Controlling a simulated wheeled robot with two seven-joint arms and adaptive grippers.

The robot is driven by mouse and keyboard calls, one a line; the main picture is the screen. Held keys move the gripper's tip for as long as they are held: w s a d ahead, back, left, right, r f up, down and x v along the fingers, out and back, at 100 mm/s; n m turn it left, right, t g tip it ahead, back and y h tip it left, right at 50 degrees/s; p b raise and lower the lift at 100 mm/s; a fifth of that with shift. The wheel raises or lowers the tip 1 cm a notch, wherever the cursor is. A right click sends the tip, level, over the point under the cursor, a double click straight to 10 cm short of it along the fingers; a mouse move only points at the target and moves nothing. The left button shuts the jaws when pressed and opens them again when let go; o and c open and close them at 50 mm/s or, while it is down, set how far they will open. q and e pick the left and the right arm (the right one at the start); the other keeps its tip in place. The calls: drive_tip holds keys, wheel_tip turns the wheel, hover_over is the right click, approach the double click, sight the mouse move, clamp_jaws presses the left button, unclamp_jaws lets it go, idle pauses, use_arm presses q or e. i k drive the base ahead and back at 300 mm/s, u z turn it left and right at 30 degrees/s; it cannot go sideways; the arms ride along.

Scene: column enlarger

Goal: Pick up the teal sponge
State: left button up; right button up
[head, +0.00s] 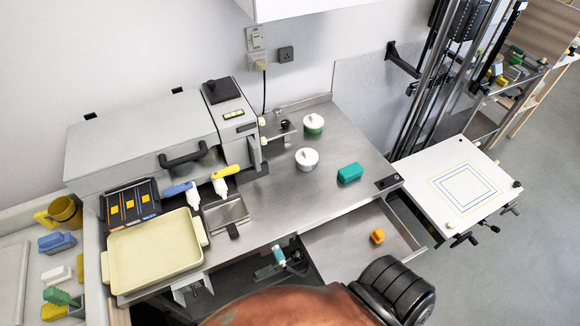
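The teal sponge (350,173) is a rounded block lying on the steel worktop (325,195), right of centre in the head view. It lies near the worktop's front right part, with bare steel around it. Nothing touches or covers it. Neither my left nor my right gripper can be made out in the head view.
Two white-lidded round pots (307,158) stand left of and behind the sponge. A small black plate (387,183) sits at the worktop's right corner. An open drawer (345,240) below holds an orange block (377,236). A cream tray (155,252) lies far left. A brown rounded seat (285,308) is in front.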

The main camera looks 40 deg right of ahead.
sight(347, 174)
drive_tip(key=u, duration=0.65)
drive_tip(key=k, duration=1.2)
drive_tip(key=z, duration=0.95)
drive_tip(key=i, duration=0.5)
